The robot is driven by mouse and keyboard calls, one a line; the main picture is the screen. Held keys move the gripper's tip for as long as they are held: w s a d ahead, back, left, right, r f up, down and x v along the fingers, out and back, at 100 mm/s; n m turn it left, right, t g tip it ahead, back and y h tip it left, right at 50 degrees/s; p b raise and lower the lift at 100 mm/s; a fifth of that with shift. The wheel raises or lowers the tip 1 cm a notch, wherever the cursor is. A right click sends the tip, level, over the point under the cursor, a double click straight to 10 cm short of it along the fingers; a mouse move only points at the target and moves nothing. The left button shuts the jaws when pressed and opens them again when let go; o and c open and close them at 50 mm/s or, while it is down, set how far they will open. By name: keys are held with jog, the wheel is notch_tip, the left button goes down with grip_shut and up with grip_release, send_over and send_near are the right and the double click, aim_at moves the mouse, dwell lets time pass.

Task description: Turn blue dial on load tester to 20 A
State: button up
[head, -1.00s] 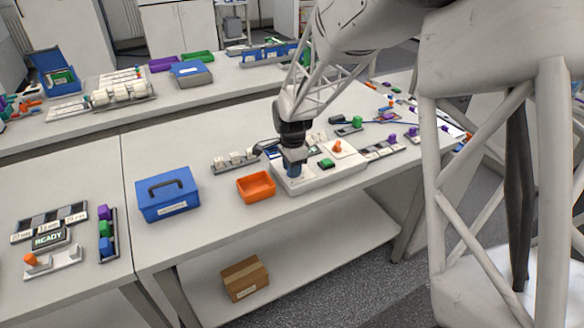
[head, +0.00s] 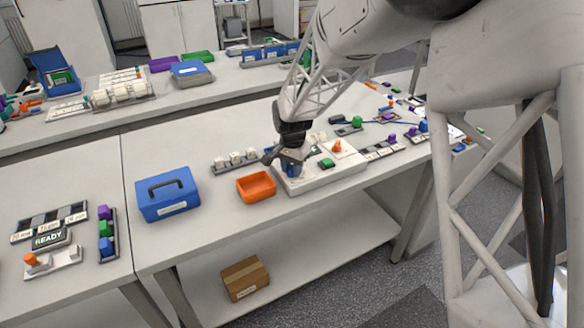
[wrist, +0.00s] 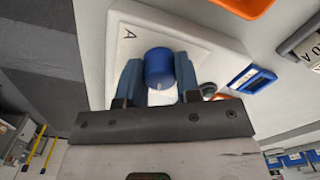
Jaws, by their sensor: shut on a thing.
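The blue dial (wrist: 159,66) stands on the white load tester (head: 345,174). My gripper (head: 293,168) points down over the tester's left end. In the wrist view its two blue-grey fingers (wrist: 158,78) sit on either side of the dial and are shut on it. A small light mark shows on the dial near its lower edge. A letter A is printed on the white plate (wrist: 126,50) around the dial. The scale numbers by the dial are not readable, so its setting cannot be told. In the head view the gripper hides most of the dial.
An orange knob (head: 338,146) and a green button (head: 327,163) are on the same tester. An orange bin (head: 256,187) stands just left of the tester, and a blue toolbox (head: 167,194) farther left.

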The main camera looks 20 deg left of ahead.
jog(key=shift+n, duration=0.6)
jog(key=o, duration=0.9)
jog(key=shift+o, duration=0.2)
jog(key=shift+r, duration=0.1)
jog(key=shift+r, duration=3.85)
